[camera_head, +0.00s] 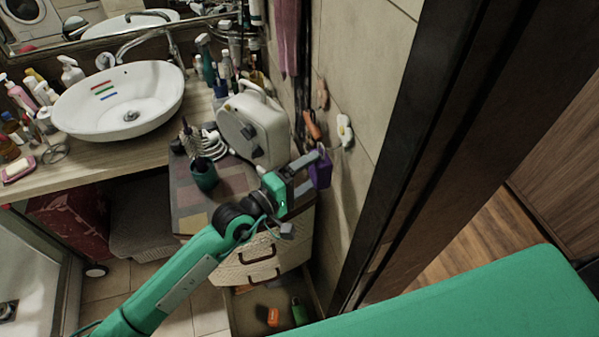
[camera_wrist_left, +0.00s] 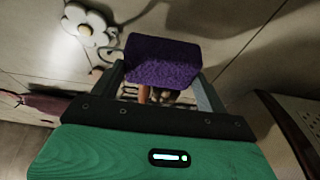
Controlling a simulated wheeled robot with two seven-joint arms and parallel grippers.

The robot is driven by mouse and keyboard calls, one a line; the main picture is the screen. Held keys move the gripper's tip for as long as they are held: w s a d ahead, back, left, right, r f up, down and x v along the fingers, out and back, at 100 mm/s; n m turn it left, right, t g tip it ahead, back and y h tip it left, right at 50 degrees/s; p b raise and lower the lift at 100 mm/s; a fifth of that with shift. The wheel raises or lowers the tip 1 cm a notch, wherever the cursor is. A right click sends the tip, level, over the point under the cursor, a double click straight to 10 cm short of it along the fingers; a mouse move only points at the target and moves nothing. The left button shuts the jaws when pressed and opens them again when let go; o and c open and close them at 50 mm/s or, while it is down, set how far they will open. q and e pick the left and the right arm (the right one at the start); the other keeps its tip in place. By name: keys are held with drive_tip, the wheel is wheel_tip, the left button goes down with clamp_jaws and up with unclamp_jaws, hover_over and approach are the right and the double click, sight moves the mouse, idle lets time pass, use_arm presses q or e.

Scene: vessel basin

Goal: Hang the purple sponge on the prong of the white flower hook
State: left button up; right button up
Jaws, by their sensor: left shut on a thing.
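The purple sponge (camera_head: 321,171) is a small block held at the tip of my left gripper (camera_head: 312,173), close to the tiled wall. In the left wrist view the sponge (camera_wrist_left: 162,60) lies across between the two fingers of my left gripper (camera_wrist_left: 163,82), which is shut on it. The white flower hook (camera_head: 344,129) is fixed to the wall, above and slightly right of the sponge in the head view. In the left wrist view the flower hook (camera_wrist_left: 86,24) is up and left of the sponge, with its prong near the sponge's upper left side. Whether they touch is unclear. My right gripper is not in view.
Other wall hooks (camera_head: 312,125) hang left of the flower hook. A dark door frame (camera_head: 425,140) rises at the right.

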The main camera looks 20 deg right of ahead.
use_arm(q)
drive_tip(key=shift+d, duration=0.55)
drive_tip(key=shift+d+f+b, duration=0.45)
drive_tip(key=shift+d+f, duration=0.15)
drive_tip(key=shift+d, duration=0.05)
drive_tip(key=o, duration=1)
